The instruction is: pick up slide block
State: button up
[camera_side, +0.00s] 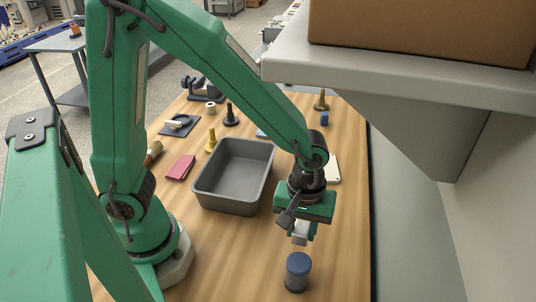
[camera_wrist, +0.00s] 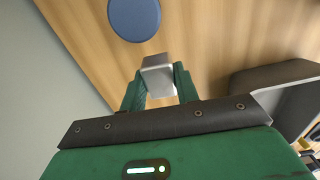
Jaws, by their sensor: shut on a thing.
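The slide block is a small silver-grey block (camera_side: 299,239), and it also shows in the wrist view (camera_wrist: 157,70). My gripper (camera_side: 301,229) is shut on it, with a green finger on either side in the wrist view (camera_wrist: 160,88). The block sticks out past the fingertips and looks tilted in the wrist view. It appears to be held above the wooden table, but the exact gap is hard to tell. The part of the block between the fingers is partly hidden.
A blue-topped canister (camera_side: 298,272) stands just in front of my gripper, also in the wrist view (camera_wrist: 134,17). A grey empty tray (camera_side: 205,195) sits to the left. A shelf (camera_side: 400,88) with a cardboard box overhangs the right. Several small items lie farther back.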

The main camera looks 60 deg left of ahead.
jog(key=s+d+r, duration=0.2)
jog(key=s, duration=0.1)
jog(key=s+d+r, duration=0.1)
jog(key=s, duration=0.1)
jog(key=shift+d+r, duration=0.35)
jog(key=shift+d, duration=0.05)
jog(key=shift+w, duration=0.1)
